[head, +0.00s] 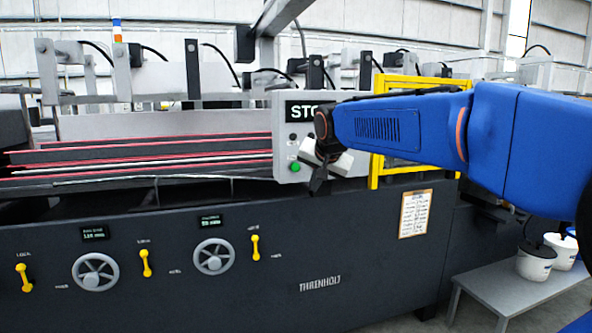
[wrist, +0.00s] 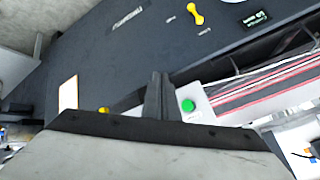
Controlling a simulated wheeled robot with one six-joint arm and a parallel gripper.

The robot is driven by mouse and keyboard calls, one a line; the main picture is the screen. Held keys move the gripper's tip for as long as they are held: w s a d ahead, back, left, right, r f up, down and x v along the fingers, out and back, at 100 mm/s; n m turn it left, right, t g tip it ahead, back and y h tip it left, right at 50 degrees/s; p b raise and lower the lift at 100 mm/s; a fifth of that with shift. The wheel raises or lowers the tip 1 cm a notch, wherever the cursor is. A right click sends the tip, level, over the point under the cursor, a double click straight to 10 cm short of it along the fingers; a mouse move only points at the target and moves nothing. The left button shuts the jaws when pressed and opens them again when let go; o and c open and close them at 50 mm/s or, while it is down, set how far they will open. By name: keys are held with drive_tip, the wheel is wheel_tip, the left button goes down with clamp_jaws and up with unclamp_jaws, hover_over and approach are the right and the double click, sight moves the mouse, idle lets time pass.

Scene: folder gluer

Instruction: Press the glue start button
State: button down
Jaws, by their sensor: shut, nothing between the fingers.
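A light grey control panel (head: 283,145) stands on the machine, with a display whose visible letters read "STO"; my arm hides the rest. A round green button (head: 295,168) is low on the panel, with small dark buttons above it. No label is readable on it. My gripper (head: 317,186) is shut and empty, just right of the green button and pointing down in the head view. In the wrist view the shut fingers (wrist: 158,92) appear left of the green button (wrist: 188,105), seemingly apart from it. My arm covers the panel's right side.
A yellow guard frame (head: 375,150) stands right of the panel behind my arm. Red-edged belts (head: 150,152) run to its left. Handwheels (head: 95,272) and yellow levers (head: 146,262) are on the dark front. White buckets (head: 535,262) stand on a bench at right.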

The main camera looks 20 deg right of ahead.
sight(299, 166)
drive_tip(key=shift+m, duration=0.4)
drive_tip(key=w, duration=0.1)
drive_tip(key=w+r, duration=0.1)
drive_tip(key=w, duration=0.2)
drive_tip(key=shift+a+r, duration=0.2)
drive_tip(key=shift+r, duration=0.05)
drive_tip(key=shift+w+a, duration=0.15)
drive_tip(key=shift+w, duration=4.15)
drive_tip(key=shift+w, duration=0.15)
drive_tip(key=shift+w, duration=0.25)
drive_tip(key=shift+w, duration=0.5)
drive_tip(key=shift+s, duration=0.9)
